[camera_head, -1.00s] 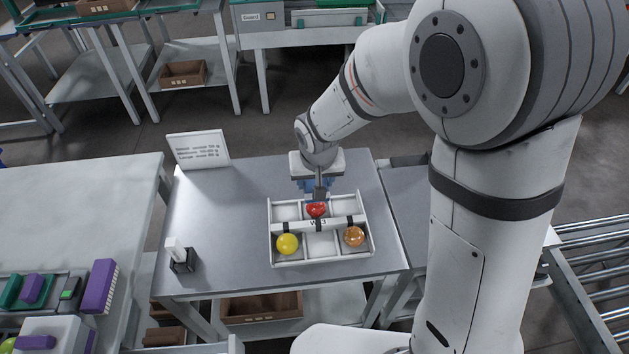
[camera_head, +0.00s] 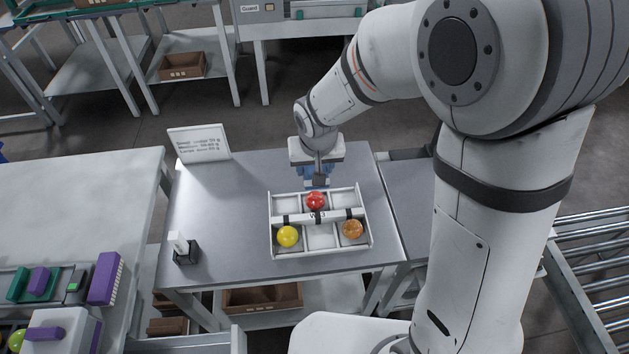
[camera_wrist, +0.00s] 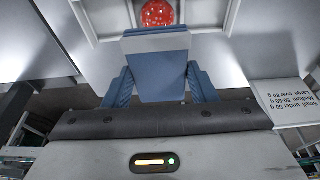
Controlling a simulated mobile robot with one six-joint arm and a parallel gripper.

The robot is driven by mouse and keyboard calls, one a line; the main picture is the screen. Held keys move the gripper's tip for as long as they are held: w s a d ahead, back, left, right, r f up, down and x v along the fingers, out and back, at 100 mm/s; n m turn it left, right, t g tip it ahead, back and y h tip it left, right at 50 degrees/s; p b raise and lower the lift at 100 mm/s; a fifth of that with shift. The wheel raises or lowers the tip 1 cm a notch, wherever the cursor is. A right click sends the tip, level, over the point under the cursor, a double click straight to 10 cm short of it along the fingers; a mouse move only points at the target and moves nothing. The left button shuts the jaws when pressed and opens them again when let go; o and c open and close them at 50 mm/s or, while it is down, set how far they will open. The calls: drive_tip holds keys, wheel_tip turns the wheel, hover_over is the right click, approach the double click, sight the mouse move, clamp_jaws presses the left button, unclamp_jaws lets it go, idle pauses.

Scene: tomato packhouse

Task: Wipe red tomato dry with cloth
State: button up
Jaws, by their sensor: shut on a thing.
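The red tomato (camera_head: 316,201) sits in the back middle compartment of the white divided tray (camera_head: 321,253). In the wrist view the red tomato (camera_wrist: 158,13) shows at the top edge, with pale spots on its skin. My gripper (camera_head: 317,181) is just behind the tray, apart from the tomato. In the head view the cloth is hard to tell from the fingers.
A yellow tomato (camera_head: 288,237) and an orange tomato (camera_head: 352,229) sit in the front left and front right compartments. A sign (camera_head: 199,144) stands at the table's back left. A small black holder (camera_head: 185,254) stands front left. The grey table (camera_head: 225,215) is clear between them.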

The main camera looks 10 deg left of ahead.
sight(316, 199)
drive_tip(key=shift+s+d+f+b, duration=0.1)
drive_tip(key=shift+s+f+b, duration=0.1)
drive_tip(key=shift+f+b, duration=0.8)
drive_tip(key=shift+s+f+b, duration=0.2)
drive_tip(key=shift+f+b, duration=0.75)
drive_tip(key=shift+f, duration=0.15)
drive_tip(key=shift+s+d+f+b, duration=0.1)
drive_tip(key=shift+s+f+b, duration=0.1)
drive_tip(key=shift+f+b, duration=0.8)
drive_tip(key=shift+w, duration=0.15)
drive_tip(key=shift+w+a, duration=0.2)
drive_tip(key=shift+w, duration=0.25)
drive_tip(key=shift+f, duration=0.45)
drive_tip(key=shift+s+b, duration=0.15)
drive_tip(key=shift+b, duration=0.15)
drive_tip(key=shift+s+d+b, duration=0.2)
drive_tip(key=shift+s, duration=0.45)
drive_tip(key=shift+s+d+b, duration=0.15)
drive_tip(key=shift+s+d, duration=0.05)
drive_tip(key=shift+s, duration=0.4)
drive_tip(key=shift+f, duration=0.1)
drive_tip(key=shift+w, duration=0.1)
